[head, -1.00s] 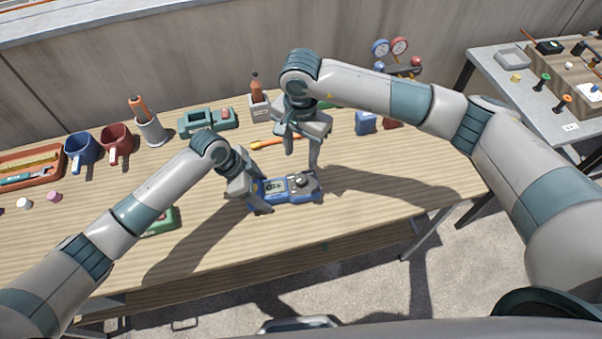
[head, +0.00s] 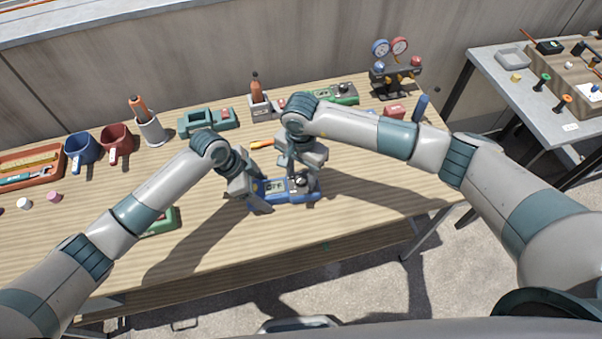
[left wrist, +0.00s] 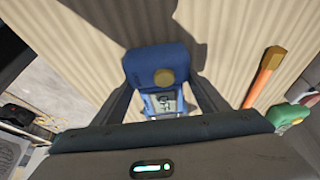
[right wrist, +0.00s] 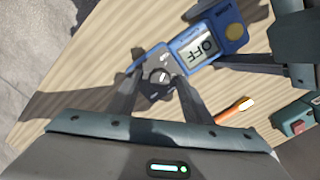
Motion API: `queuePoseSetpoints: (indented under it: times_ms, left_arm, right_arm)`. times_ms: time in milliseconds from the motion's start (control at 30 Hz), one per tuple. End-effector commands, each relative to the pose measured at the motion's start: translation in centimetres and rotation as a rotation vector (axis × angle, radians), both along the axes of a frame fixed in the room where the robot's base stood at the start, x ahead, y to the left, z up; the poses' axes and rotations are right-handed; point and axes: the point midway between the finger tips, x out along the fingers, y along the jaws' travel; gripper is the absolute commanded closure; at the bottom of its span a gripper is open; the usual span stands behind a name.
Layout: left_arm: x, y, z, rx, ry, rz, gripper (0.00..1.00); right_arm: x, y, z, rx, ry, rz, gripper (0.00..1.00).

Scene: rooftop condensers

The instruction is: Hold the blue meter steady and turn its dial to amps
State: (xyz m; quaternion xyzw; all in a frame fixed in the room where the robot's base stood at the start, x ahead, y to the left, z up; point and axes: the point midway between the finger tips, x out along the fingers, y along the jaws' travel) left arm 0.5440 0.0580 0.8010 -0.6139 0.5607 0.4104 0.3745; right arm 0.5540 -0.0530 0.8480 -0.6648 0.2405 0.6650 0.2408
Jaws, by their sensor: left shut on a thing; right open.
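The blue meter (head: 287,198) lies flat on the wooden bench. My left gripper (head: 252,197) is shut on its left end; that end, with a round tan button, also shows between the fingers in the left wrist view (left wrist: 150,59). In the right wrist view its screen (right wrist: 206,48) reads OFF. The meter's dark dial (right wrist: 160,78) is on the other end. My right gripper (right wrist: 158,92) is open, with its fingers on either side of the dial; I cannot tell whether they touch it.
An orange-handled tool (right wrist: 233,110) lies behind the meter. A green device (head: 163,221) is partly behind my left arm. Mugs (head: 117,140), a green-grey case (head: 207,121) and a gauge set (head: 396,75) stand along the back. The bench front is clear.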

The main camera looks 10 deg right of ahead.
Motion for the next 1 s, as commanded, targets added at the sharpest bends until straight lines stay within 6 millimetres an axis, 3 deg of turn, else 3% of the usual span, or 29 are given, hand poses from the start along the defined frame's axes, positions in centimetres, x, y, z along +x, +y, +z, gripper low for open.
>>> queuePoseSetpoints:
  times_ms: [67,100,267,667,1000]
  left_arm:
    - [0.05,-0.02,0.07,-0.001,-0.001,0.0,0.7]
    - [0.05,-0.02,0.07,-0.001,-0.001,0.0,0.7]
    - [0.05,-0.03,0.07,-0.001,-0.001,0.0,0.7]
    - [0.04,-0.02,0.07,-0.001,-0.001,0.0,0.7]
    - [0.05,0.0,0.06,-0.001,-0.001,0.0,0.7]
  right_arm:
    - [0.0,0.0,0.02,0.0,0.0,0.0,0.55]
    - [0.0,0.0,0.03,0.0,0.0,0.0,0.6]
    - [0.0,-0.01,0.04,0.0,0.0,0.0,0.96]
    - [0.03,-0.04,0.07,-0.001,-0.001,-0.038,0.96]
    - [0.03,-0.12,0.05,-0.003,0.0,-0.221,0.96]
